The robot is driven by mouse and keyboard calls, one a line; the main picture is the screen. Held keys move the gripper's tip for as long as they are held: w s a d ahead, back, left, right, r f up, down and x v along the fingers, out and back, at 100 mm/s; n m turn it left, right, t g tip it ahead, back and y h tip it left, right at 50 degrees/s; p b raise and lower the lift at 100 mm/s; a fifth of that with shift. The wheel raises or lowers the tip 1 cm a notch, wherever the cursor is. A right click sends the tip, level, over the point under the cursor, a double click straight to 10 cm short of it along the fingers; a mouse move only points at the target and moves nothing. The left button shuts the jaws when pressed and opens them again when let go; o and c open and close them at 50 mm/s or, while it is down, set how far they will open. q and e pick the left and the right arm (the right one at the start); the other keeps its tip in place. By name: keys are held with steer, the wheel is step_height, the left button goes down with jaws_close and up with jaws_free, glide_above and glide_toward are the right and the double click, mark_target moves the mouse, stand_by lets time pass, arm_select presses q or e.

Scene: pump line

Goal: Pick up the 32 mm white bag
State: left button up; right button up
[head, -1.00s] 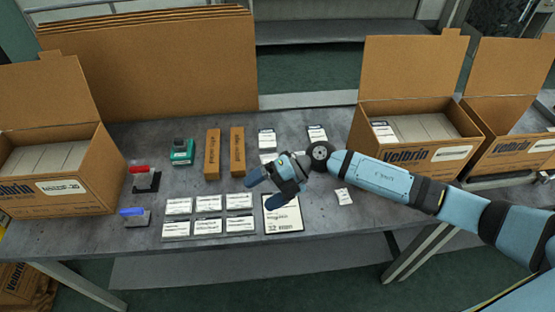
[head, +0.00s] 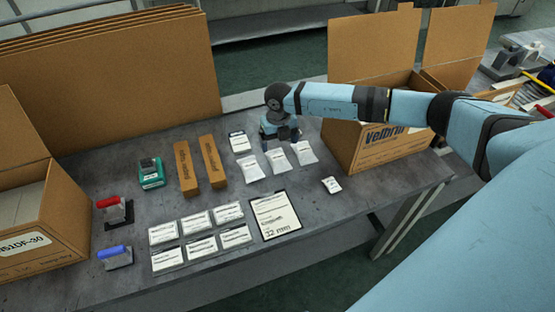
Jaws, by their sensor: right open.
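Three white bags lie in a row on the grey table: a left one (head: 249,169), a middle one (head: 278,161) and a right one (head: 304,153). A smaller white packet (head: 331,185) lies apart, nearer the front edge. I cannot read sizes on the bags. An order card (head: 274,214) reads "32 mm". My right gripper (head: 280,142) is open and points down just behind the middle and right bags, partly covering the area behind them. I cannot tell its exact height. My left gripper is not in view.
A white label card (head: 238,142) lies behind the left bag. Two long brown boxes (head: 186,168) (head: 211,160), a green device (head: 151,172), red and blue-handled tools (head: 114,209) (head: 115,257) and several label cards (head: 201,246) lie left. An open carton (head: 385,145) stands right.

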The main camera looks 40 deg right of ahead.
mark_target(277, 155)
steer(key=shift+a+f+p, duration=0.15)
steer(key=shift+f+p, duration=0.05)
steer(key=shift+f, duration=1.55)
steer(key=shift+a+f+p, duration=0.1)
steer(key=shift+f+p, duration=0.1)
steer(key=shift+f, duration=1.55)
steer(key=c, duration=1.1)
steer(key=shift+o, duration=0.2)
steer(key=shift+r, duration=0.1)
